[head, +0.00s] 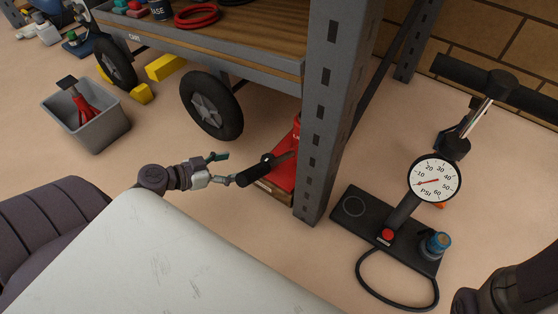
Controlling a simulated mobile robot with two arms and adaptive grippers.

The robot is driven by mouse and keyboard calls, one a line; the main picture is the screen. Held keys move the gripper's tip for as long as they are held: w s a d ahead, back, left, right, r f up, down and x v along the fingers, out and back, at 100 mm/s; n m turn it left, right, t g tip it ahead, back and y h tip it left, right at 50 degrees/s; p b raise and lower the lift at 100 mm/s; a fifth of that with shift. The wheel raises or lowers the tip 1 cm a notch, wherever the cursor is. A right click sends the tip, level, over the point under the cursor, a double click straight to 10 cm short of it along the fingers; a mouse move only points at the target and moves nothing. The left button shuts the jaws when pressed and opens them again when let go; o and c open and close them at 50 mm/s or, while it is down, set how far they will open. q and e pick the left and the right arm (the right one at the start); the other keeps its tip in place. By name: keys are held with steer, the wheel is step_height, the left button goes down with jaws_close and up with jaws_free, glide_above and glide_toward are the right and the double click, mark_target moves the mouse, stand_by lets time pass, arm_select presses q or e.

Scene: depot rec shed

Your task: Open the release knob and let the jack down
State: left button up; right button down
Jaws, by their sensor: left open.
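The red jack (284,178) stands on the floor, partly hidden behind the grey shelf upright. A black cylindrical grip (254,175) sticks out from it to the left on a short dark rod. I cannot tell whether this grip is the release knob or a handle, and no other knob shows clearly. My left gripper (230,168) is open and empty, just left of the black grip. Its lower finger is close to the grip's end; I cannot tell whether they touch. My right arm shows only at the lower right corner, with its gripper out of view.
The grey upright (334,110) stands just right of the jack. A wheeled cart (240,62) with black tyres is behind. A floor pump (384,232) with a gauge and hose stands right. A grey bin (96,128) is at left. Floor is clear between bin and gripper.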

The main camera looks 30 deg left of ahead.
mark_target(267, 159)
arm_select(q)
steer(key=b+x, duration=0.4)
steer(key=x, duration=0.8)
steer(key=shift+d+f+b, duration=0.1)
steer(key=shift+b, duration=0.2)
steer(key=shift+w+d+f, duration=0.2)
steer(key=shift+w+d, duration=0.1)
steer(key=shift+w, duration=0.35)
steer(key=shift+c, duration=0.3)
